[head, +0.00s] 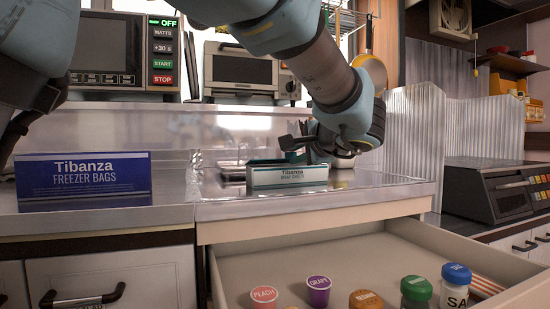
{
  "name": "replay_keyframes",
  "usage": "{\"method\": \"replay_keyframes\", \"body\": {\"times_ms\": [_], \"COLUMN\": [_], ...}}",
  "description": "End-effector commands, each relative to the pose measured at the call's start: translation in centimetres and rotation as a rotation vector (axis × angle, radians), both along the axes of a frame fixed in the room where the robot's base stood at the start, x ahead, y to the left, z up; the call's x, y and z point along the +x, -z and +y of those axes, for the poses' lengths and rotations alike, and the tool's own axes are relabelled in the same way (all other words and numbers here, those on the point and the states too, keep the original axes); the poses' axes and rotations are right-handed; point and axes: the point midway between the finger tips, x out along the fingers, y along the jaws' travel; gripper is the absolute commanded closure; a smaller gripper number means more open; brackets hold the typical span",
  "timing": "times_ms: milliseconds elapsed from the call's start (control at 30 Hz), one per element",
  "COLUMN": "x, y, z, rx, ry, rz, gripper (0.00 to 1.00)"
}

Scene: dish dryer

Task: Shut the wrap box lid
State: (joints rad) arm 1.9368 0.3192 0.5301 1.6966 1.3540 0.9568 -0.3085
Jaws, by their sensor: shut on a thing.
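The wrap box (289,176), a small teal and white carton marked Tibanza, stands on the steel counter near its front edge. Its top looks open, with a dark teal inside showing above the front panel. My gripper (298,146) comes down from the upper right and is at the back of the box's top. Its fingers are small and dark in the head view, and they look shut on the wrap box at its upper back part. The lid's exact angle and the grip point are partly hidden by my gripper.
A blue freezer bags box (84,180) stands at the left. An open drawer (385,255) below the counter holds several capped jars and cups. A microwave (125,55) and a toaster oven (240,70) stand behind. A black appliance (500,190) is at the right.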

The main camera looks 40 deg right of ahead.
Motion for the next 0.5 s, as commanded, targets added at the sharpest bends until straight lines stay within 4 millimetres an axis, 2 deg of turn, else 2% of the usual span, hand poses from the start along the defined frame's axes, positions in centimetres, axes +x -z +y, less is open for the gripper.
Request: {"method": "replay_keyframes", "body": {"times_ms": [233,267,400,500], "x": [0.02,0.02,0.01,0.00], "y": [-0.05,-0.05,-0.04,0.00], "z": [0.00,0.00,0.01,0.01], "rx": [0.000,0.000,0.000,0.000], "ry": [0.000,0.000,0.000,0.000], "rz": [0.000,0.000,0.000,0.001], "gripper": [1.00,0.74,0.58,0.50]}}
